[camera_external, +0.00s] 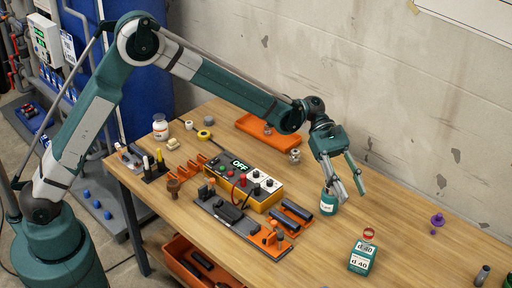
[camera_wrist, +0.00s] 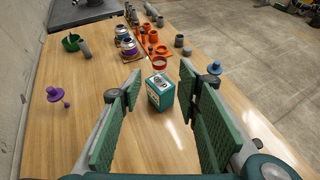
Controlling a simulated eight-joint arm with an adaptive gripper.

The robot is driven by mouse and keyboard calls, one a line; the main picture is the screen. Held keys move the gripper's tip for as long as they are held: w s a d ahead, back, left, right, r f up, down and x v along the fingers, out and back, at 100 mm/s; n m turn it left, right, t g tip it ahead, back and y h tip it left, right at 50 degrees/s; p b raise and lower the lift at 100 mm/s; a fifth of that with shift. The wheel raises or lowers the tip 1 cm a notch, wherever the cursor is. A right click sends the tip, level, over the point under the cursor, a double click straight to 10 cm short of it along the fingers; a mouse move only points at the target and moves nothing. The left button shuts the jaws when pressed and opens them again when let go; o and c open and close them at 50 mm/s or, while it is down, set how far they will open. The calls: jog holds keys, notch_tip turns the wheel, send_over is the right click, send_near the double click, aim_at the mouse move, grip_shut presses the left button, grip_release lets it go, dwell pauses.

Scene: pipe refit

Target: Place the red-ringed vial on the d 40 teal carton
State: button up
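The d 40 teal carton (camera_external: 359,264) stands on the table at the lower right, label showing. It also shows in the wrist view (camera_wrist: 160,95), ahead of and between my fingers. A small piece with a red ring (camera_external: 369,232), which looks like the red-ringed vial, appears to rest upright on the carton's top.
An orange tray (camera_external: 262,128), the OFF control box (camera_external: 262,186) and a tool board (camera_external: 225,219) lie left. A purple knob (camera_external: 437,221) stands right. Wood around the carton is clear.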

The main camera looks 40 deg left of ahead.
jog(key=s+a+r+m+t+y, duration=0.1)
jog(key=s+a+r+m+t, duration=0.2)
jog(key=a, duration=0.7)
jog(key=s+a+r+t+y, duration=0.2)
jog(key=a+r, duration=0.3)
jog(key=a, duration=0.5)
jog(key=s+a+r+m+t+y, duration=0.1)
jog(key=s+a+r+m+t, duration=0.2)
jog(key=a, duration=0.7)
jog(key=s+a+f+m+t+y, duration=0.1)
jog(key=s+a+m+t+y, duration=0.1)
jog(key=s+a, duration=0.9)
jog(key=s+a+f+m+t+y, duration=0.2)
jog(key=s+a+m+y, duration=0.2)
jog(key=s+a, duration=0.8)
jog(key=a+y, duration=0.1)
jog(key=a, duration=0.7)
jog(key=shift+a+m+y, duration=0.15)
jog(key=shift+m+y, duration=0.25)
